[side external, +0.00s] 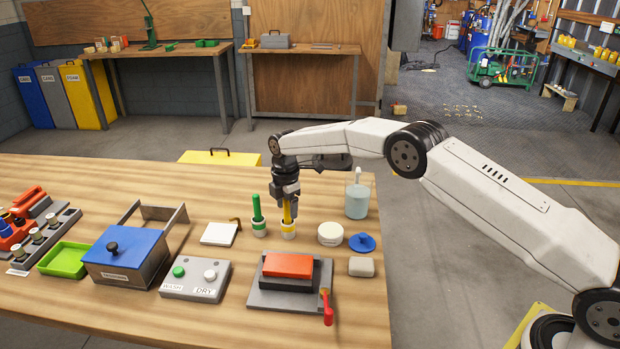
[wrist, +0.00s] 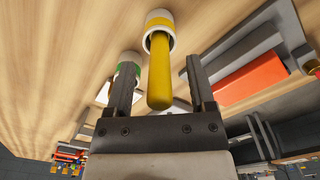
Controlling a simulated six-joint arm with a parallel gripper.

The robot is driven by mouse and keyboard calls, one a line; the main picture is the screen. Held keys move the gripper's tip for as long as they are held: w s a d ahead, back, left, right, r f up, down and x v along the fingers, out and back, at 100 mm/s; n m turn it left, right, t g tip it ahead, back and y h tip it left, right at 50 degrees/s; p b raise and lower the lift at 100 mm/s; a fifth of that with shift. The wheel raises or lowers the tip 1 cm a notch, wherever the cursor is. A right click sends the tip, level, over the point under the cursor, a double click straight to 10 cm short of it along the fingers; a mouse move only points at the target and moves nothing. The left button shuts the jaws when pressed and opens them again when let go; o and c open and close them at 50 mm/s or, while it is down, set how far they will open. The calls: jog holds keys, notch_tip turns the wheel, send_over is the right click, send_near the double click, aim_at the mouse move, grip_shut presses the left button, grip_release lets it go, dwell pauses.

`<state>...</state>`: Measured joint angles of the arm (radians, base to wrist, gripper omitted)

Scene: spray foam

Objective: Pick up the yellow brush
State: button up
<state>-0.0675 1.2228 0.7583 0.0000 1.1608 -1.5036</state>
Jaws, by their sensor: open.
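The yellow brush (side external: 287,212) stands upright in a white holder with a yellow band (side external: 289,231) on the wooden table. My gripper (side external: 288,207) points down over it, with the brush's upper part between its fingers. In the wrist view the yellow handle (wrist: 160,75) runs between the two open fingers of my gripper (wrist: 160,95), with a gap on each side. The brush's lower end is hidden in its holder.
A green brush (side external: 257,210) stands in its own holder just left. A glass jar (side external: 357,199) and a round white container (side external: 330,234) stand to the right. A press with a red block (side external: 288,265) lies in front. A white pad (side external: 219,234) lies further left.

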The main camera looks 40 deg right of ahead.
dwell(0.4)
grip_shut()
jog(key=shift+r, duration=0.1)
jog(key=shift+r, duration=4.95)
jog(key=s+d, duration=0.8)
jog(key=shift+f, duration=0.25)
